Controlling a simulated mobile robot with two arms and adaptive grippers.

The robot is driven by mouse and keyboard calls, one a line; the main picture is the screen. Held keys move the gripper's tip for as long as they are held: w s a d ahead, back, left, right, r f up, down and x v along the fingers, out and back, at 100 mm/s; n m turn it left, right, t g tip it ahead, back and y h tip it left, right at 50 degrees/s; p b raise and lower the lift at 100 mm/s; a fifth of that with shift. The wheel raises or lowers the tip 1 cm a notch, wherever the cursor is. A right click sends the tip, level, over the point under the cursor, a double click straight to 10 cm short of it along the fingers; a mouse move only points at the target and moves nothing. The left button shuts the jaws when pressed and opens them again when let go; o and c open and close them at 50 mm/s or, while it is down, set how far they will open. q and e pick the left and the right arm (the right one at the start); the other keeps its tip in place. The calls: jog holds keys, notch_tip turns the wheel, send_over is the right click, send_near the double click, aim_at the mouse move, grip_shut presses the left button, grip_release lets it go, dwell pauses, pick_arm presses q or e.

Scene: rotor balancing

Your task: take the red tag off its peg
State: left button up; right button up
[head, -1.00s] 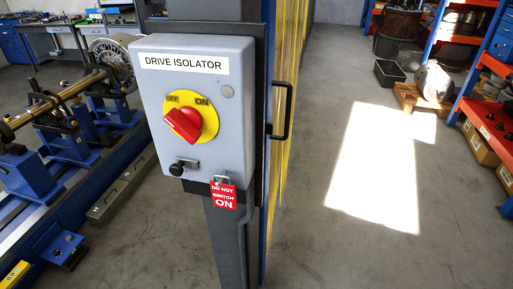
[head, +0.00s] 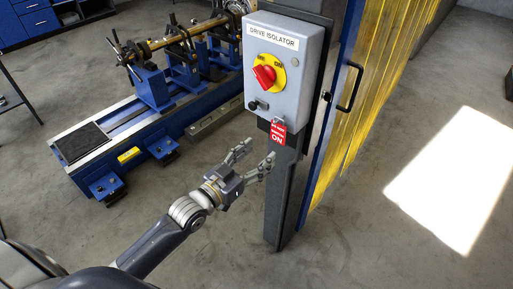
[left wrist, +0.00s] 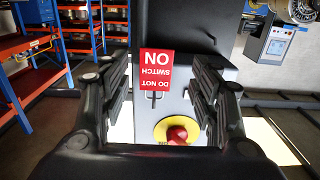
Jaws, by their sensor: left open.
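The red tag (head: 278,133), lettered "DO NOT SWITCH ON", hangs at the lower edge of the grey drive isolator box (head: 286,92) on a dark post. My left gripper (head: 258,160) is open and empty, a little below and left of the tag. In the left wrist view the tag (left wrist: 156,63) appears upside down between the two open fingers (left wrist: 158,95), apart from both. A small metal loop shows at the tag's edge there; the peg itself is not clear. The red rotary knob (left wrist: 177,135) on its yellow plate lies beyond the tag. My right gripper is not in view.
The dark post (head: 284,195) stands right beside my left gripper. A door handle (head: 350,87) and yellow strip curtain (head: 385,90) are to its right. The blue balancing machine (head: 120,135) stands at left. The floor in front is clear.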

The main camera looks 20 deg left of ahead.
aim_at(277, 137)
pick_arm(q)
jog(key=w, duration=0.1)
jog(key=w+d+b, duration=0.1)
jog(key=shift+w+d+r, duration=0.2)
jog(key=shift+w+r, duration=0.1)
jog(key=shift+r, duration=0.05)
jog(key=shift+b+x, duration=0.6)
jog(key=shift+x, duration=0.45)
jog(key=shift+w+d, duration=0.15)
jog(key=shift+w, duration=0.2)
jog(key=shift+w+d, duration=0.2)
jog(key=shift+w, duration=0.35)
jog(key=shift+c, duration=0.3)
jog(key=c, duration=0.7)
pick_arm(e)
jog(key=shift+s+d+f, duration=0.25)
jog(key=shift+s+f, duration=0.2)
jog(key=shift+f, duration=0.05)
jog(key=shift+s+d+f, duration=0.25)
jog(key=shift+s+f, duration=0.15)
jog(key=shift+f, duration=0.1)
pick_arm(q)
jog(key=shift+r, duration=0.1)
